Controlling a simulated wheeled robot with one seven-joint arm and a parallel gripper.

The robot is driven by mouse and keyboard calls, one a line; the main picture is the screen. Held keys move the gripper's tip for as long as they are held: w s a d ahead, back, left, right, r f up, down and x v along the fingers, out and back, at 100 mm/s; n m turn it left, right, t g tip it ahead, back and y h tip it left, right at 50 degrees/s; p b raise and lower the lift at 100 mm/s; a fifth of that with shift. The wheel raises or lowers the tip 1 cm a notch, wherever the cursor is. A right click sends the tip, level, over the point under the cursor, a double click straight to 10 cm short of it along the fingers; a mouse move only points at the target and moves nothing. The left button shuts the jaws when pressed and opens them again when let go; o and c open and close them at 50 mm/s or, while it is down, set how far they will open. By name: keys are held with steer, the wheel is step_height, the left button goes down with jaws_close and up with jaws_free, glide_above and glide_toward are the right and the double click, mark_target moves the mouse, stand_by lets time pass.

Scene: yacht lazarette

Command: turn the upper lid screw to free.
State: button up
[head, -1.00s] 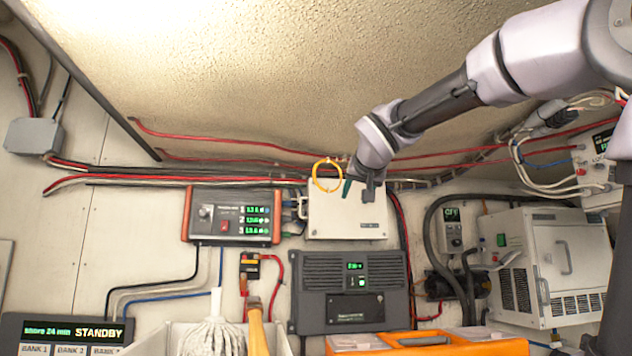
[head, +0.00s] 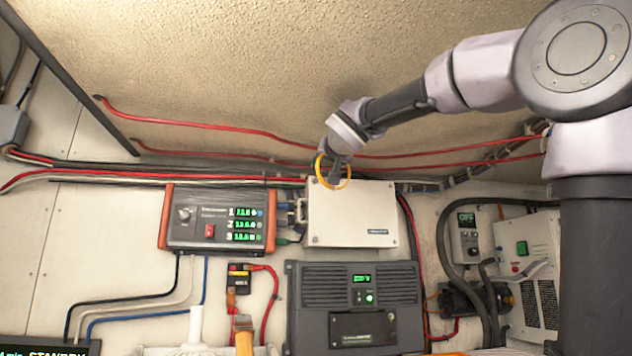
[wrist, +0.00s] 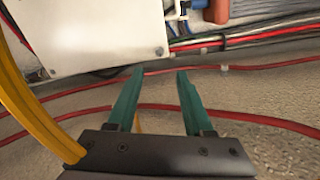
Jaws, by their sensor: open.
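The white lid box (head: 352,217) is on the wall at the centre of the head view; it fills the upper left of the wrist view (wrist: 80,35). A small round screw (wrist: 159,51) sits at the lid's corner in the wrist view. Contact cannot be told.
An orange-ended meter unit (head: 219,218) is close left of the box, with cables between. Red cables (head: 240,150) run above the box. A dark vented unit (head: 356,300) is below. The yellow loop (wrist: 40,115) curves beside my fingers.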

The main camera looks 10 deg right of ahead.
mark_target(316, 180)
steer(key=w, duration=1)
jaws_close()
